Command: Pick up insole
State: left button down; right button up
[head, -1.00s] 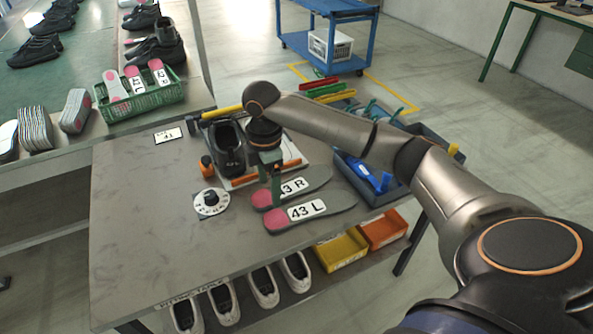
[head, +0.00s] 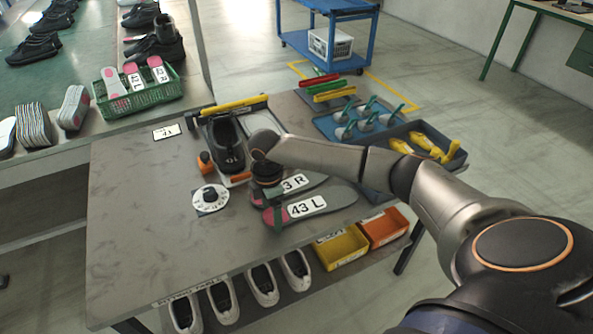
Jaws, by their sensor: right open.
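Two dark grey insoles with pink heels lie side by side on the grey fitting table. The insole labelled 43 L (head: 335,200) is nearer the front. The insole labelled 43 R (head: 312,179) lies behind it, its heel partly hidden by my gripper. My right gripper (head: 271,211) points down over the heel end of the insoles. It is open, with a green finger showing at the pink heel of the 43 L insole. I cannot tell whether it touches. My left gripper is out of view.
A black shoe (head: 226,148) stands behind the gripper, with an orange bottle (head: 206,163) and a round dial (head: 210,198) to the left. A blue-grey tray (head: 455,160) with yellow tools sits at right. The table's front left is bare.

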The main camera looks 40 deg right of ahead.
jog(key=shift+f, duration=0.1)
jog(key=c, duration=1)
